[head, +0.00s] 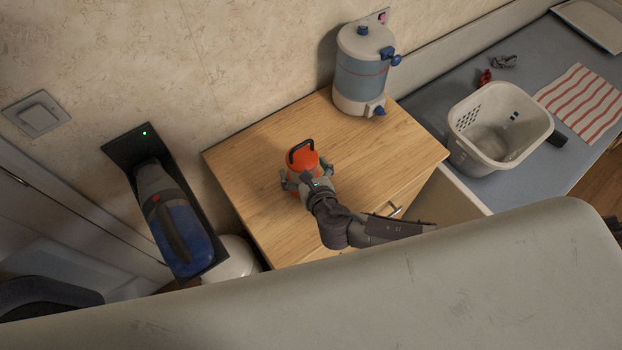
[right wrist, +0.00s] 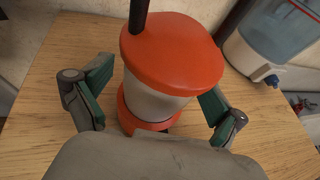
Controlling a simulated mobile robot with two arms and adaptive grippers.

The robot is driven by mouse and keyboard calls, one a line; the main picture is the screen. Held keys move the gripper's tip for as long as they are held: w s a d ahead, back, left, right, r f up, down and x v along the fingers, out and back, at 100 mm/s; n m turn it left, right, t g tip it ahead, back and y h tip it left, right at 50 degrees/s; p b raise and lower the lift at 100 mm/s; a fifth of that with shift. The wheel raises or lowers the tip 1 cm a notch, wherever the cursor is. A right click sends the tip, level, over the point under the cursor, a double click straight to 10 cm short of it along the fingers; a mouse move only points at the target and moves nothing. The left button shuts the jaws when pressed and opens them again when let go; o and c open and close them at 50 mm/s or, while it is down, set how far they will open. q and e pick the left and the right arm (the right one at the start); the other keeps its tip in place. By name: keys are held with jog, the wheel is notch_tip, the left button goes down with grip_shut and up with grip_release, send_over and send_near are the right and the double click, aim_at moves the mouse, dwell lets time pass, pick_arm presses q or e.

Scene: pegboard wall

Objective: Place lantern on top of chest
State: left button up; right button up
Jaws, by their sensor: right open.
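The orange lantern (head: 304,158) with a black handle stands upright on the wooden top of the chest (head: 250,180). It also shows in the right wrist view, with its orange cap (right wrist: 172,50), pale body and orange base (right wrist: 140,118). My right gripper (head: 297,183) is at the lantern, and its fingers, green inside (right wrist: 155,105), stand on either side of it. The fingers are open, with a visible gap on the left side; contact on the right side cannot be told. The lantern's lower part is partly hidden by my gripper. My left gripper is not in view.
A blue and white drink dispenser (head: 362,72) stands at the back right of the chest top. A white basket (head: 497,128) and a striped cloth (head: 585,103) are on the blue surface at right. A handheld vacuum (head: 172,215) hangs at left. The chest top's left part is clear.

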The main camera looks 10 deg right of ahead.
jog(key=b+v, duration=0.1)
jog(key=v, duration=1)
jog(key=shift+s+d, duration=0.1)
